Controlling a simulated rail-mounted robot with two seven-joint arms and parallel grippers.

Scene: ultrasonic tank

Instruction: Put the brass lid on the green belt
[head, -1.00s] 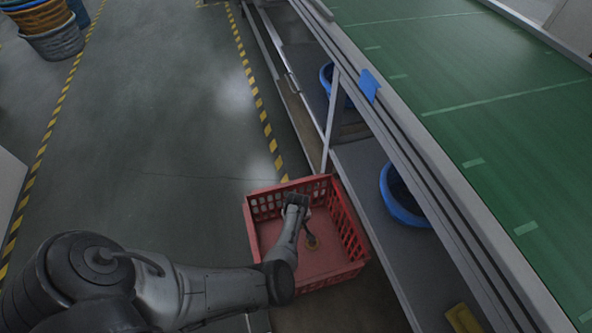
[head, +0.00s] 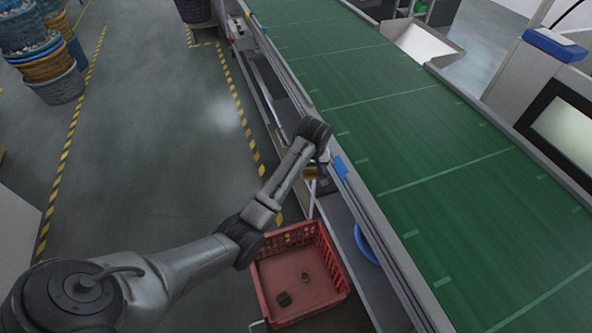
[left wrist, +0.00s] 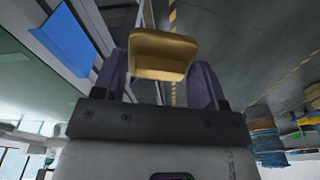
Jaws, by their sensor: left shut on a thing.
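My left gripper (head: 322,158) is shut on the brass lid (head: 313,172), raised beside the near rail of the conveyor. In the left wrist view the brass lid (left wrist: 162,52) sits tilted between the two fingers of the gripper (left wrist: 160,76). The green belt (head: 415,140) runs to the right of the gripper, past the grey rail. The lid is on the near side of that rail, apart from the belt. My right gripper is not in view.
A blue tab (head: 339,168) stands on the rail close to the gripper. The visible belt is bare. A blue bowl (head: 366,245) is under the conveyor.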

